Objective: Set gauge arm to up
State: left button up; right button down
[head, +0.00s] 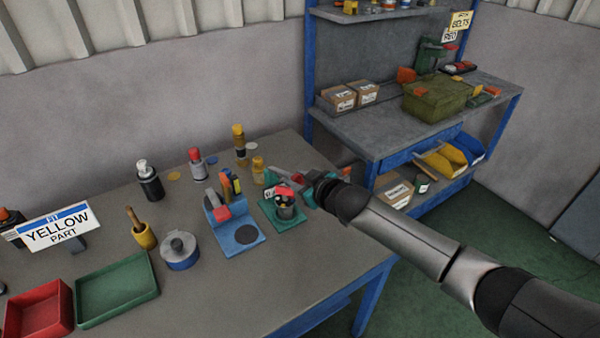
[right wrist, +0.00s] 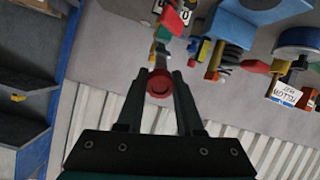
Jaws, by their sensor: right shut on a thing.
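A green-based gauge stand (head: 292,222) stands near the right end of the workbench, with a dark round part on its base. My right gripper (head: 291,181) reaches over it from the right. In the right wrist view a round red knob (right wrist: 160,84) sits between the fingertips of my right gripper (right wrist: 160,80), which is shut on it. I take the knob to be the end of the gauge arm. The gripper hides part of the stand, so I cannot tell the arm's exact angle. My left gripper is not in view.
A blue stand (head: 238,241) with a red-tipped lever is just left of the green one. Bottles stand behind, including a yellow one (head: 258,170). A blue-grey round tin (head: 180,252), green tray (head: 117,290) and red tray (head: 38,310) lie further left. The front bench area is clear.

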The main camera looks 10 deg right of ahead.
aim_at(288, 174)
pick_arm(q)
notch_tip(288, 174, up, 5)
jog(key=p, duration=0.4)
pick_arm(e)
jog(key=shift+g+h, duration=0.3)
jog(key=shift+g, duration=0.4)
jog(key=w+r, duration=0.1)
jog(key=r, duration=0.1)
jog(key=w+a+r, duration=0.1)
jog(key=r, duration=0.1)
jog(key=w+r, duration=0.2)
jog(key=shift+a, duration=0.25)
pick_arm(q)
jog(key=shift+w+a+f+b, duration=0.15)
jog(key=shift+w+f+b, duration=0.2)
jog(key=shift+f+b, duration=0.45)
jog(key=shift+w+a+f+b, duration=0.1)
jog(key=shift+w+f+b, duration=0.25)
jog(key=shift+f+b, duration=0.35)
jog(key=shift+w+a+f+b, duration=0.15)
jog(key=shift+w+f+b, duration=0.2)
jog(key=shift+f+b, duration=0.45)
pick_arm(e)
jog(key=w+a+r+g, duration=0.1)
jog(key=w+a+r, duration=0.2)
jog(key=w, duration=0.5)
jog(key=shift+w+h, duration=0.3)
